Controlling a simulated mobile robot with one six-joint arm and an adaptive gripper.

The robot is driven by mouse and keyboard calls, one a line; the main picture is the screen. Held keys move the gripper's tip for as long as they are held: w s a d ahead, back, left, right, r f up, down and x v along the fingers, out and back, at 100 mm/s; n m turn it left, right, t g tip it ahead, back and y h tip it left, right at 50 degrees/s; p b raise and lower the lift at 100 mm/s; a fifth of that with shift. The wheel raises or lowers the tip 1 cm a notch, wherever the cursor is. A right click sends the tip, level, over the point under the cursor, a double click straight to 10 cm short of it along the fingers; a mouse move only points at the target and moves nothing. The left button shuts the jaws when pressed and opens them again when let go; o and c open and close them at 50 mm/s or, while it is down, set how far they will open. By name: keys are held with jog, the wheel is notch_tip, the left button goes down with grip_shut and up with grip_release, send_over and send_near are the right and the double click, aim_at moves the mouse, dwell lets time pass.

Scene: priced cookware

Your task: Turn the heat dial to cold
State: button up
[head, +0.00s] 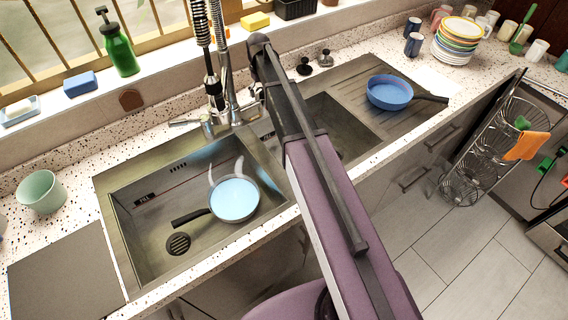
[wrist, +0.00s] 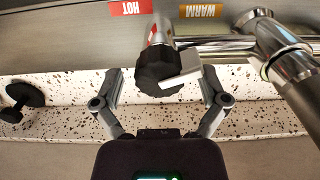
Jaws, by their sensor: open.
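In the wrist view a black ribbed dial (wrist: 158,72) sits on a chrome stem. A light grey pointer (wrist: 185,74) sticks out from its right side, on the side of the orange WARM label (wrist: 200,11). A red HOT label (wrist: 130,8) is above and left of the dial. I see no cold label. My gripper (wrist: 161,84) is open, with one finger on each side of the dial; I cannot tell whether either touches it. In the head view my arm hides the gripper, and I cannot make out this dial there.
Chrome tap pipes (wrist: 280,45) run close to the right finger. Another black knob (wrist: 24,103) is at the left. In the head view a steaming pan (head: 234,199) is in the sink (head: 120,235), and a blue pan (head: 388,92) is on the drainboard.

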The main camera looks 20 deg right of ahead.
aim_at(262, 91)
jog(key=n, duration=0.4)
notch_tip(262, 91, up, 14)
jog(key=p, duration=1.4)
jog(key=s+f+m+b, duration=0.2)
jog(key=s+f+b, duration=0.5)
jog(key=s, duration=0.2)
jog(key=s+f+m+b, duration=0.3)
jog(key=s+f+b, duration=0.3)
jog(key=s, duration=0.4)
jog(key=s+f+m+b, duration=0.2)
jog(key=s+f+b, duration=0.5)
jog(key=s, duration=0.3)
jog(key=shift+s+f+m+b, duration=0.2)
jog(key=shift+f+m+b, duration=0.1)
jog(key=shift+f+b, duration=0.05)
jog(key=w+r+n+p, duration=0.1)
jog(key=w+r+p, duration=0.9)
jog(key=w, duration=0.4)
jog(key=w+r+n+p, duration=0.2)
jog(key=w+r+p, duration=0.8)
jog(key=w, duration=0.5)
jog(key=shift+w+r+n+p, duration=0.25)
jog(key=shift+r+n+p, duration=0.05)
jog(key=shift+f, duration=0.15)
